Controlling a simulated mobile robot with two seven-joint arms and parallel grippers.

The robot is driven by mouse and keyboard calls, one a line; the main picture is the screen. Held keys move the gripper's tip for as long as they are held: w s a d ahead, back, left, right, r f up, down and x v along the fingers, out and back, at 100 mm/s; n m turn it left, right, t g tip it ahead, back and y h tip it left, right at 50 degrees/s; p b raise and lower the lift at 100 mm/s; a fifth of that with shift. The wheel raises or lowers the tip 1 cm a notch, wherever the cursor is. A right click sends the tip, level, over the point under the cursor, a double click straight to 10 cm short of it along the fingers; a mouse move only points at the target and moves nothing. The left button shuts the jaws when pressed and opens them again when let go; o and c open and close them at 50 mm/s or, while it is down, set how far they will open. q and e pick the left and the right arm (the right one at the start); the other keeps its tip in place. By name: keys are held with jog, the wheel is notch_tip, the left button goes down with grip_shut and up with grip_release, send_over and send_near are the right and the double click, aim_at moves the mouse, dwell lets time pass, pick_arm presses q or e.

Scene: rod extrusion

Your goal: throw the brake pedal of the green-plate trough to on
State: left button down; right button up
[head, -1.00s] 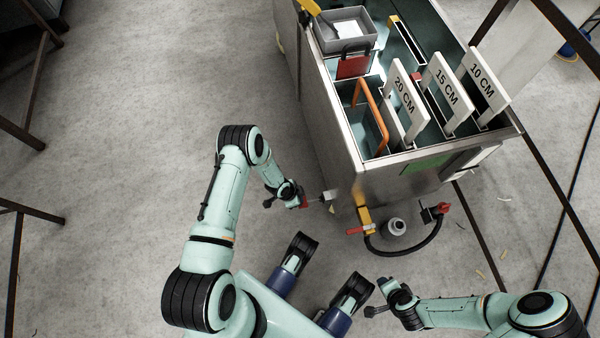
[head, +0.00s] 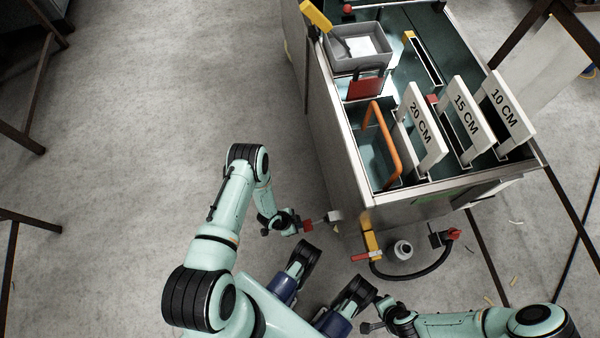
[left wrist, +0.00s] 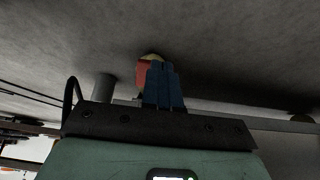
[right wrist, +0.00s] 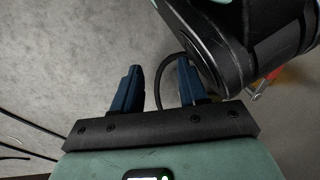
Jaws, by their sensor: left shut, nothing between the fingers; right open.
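The trough (head: 345,170) is a metal bin on the right in the head view, with a green plate (head: 435,203) on its front end. A small red pedal (head: 308,226) sits low by its near left corner, beside a pale metal piece (head: 334,216). My left gripper (head: 297,222) is shut and empty, right at the red pedal; whether they touch I cannot tell. In the left wrist view its closed blue fingers (left wrist: 162,75) partly cover a red and cream part (left wrist: 144,70). My right gripper (right wrist: 157,78) is open and empty, away from the trough.
A yellow bracket with a red handle (head: 367,256), a black hose (head: 425,268) and a grey round part (head: 403,250) stand low at the trough's front. White plates marked 20, 15 and 10 CM (head: 463,128) stand in it.

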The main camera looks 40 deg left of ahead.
pick_arm(q)
jog(key=shift+f+b, duration=0.3)
jog(key=shift+f, duration=0.25)
pick_arm(e)
jog(key=shift+s+d+f, duration=0.1)
jog(key=shift+s+f, duration=0.45)
jog(key=shift+s, duration=0.1)
jog(key=shift+g, duration=0.3)
